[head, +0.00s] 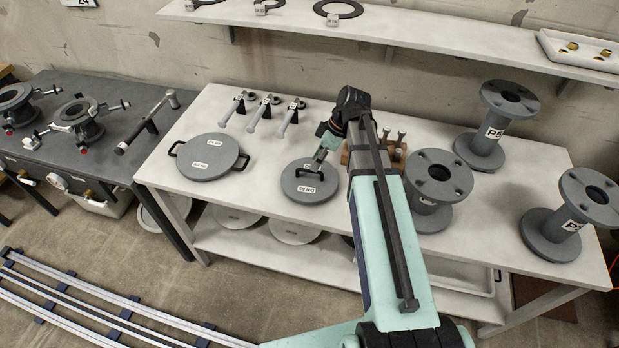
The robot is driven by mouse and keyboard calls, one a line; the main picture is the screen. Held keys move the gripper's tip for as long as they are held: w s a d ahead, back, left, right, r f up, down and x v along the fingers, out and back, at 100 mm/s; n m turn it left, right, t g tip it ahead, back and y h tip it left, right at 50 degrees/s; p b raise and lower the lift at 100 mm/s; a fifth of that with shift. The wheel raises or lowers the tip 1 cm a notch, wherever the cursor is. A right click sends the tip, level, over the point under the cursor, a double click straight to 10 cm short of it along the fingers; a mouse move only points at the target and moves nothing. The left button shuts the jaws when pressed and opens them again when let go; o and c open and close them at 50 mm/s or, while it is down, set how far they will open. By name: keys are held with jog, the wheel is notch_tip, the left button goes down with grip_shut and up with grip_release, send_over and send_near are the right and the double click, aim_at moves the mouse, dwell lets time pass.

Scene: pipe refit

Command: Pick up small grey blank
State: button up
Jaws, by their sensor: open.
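The small grey blank (300,187) is a round grey disc with a white label and a dark handle on top. It lies flat on the white table (240,109) in the head view, just left of my arm. My gripper (318,167) is over the blank's upper right part, right at the handle. The jaws are open. The fingertips partly cover the handle, and I cannot tell whether they touch it or stand around it.
A larger grey blank (208,156) with side handles lies to the left. Several hand tools (264,112) stand behind. A wooden block (394,156) with pegs and several flanged pipe pieces (486,134) stand to the right. A shelf (430,27) runs above along the wall.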

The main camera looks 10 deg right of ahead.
aim_at(309, 171)
jog(key=shift+p+x, duration=1.2)
jog(key=shift+x, duration=1.5)
jog(key=shift+a+r, duration=0.1)
grip_shut()
